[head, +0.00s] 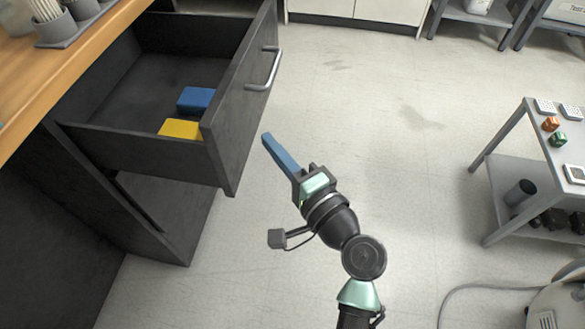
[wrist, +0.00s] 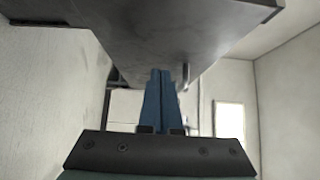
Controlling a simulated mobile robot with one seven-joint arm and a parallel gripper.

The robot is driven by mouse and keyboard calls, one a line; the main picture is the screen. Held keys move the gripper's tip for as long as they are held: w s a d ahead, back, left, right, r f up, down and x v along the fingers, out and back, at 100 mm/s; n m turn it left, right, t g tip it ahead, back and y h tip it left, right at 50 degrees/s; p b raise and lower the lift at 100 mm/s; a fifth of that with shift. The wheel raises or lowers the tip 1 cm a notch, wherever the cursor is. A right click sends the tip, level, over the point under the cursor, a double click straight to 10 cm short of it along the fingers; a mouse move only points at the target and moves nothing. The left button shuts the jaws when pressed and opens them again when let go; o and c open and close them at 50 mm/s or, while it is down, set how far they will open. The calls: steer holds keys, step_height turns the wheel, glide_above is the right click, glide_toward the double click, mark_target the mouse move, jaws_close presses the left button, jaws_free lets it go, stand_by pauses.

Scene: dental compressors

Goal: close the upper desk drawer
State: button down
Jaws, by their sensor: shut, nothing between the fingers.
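The upper desk drawer (head: 140,149) is dark grey and pulled far out of the desk in the head view. Its front panel (head: 240,105) faces right and carries a silver bar handle (head: 264,69). A blue block (head: 196,99) and a yellow block (head: 181,129) lie inside. My gripper (head: 266,138) is shut and empty, with its blue fingers just right of the front panel, below the handle. In the wrist view, the shut fingertips (wrist: 161,72) point toward a dark panel (wrist: 150,35) above them. I cannot tell whether they touch it.
The wooden desktop (head: 60,70) holds a grey holder (head: 58,30) with white sticks at the upper left. A grey table (head: 540,135) with small items stands at the right. A hose (head: 465,290) lies at the lower right. The floor between is clear.

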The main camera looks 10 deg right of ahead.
steer(key=shift+w+a, duration=0.25)
steer(key=shift+a, duration=0.65)
steer(key=shift+w+a, duration=0.25)
steer(key=shift+a, duration=0.65)
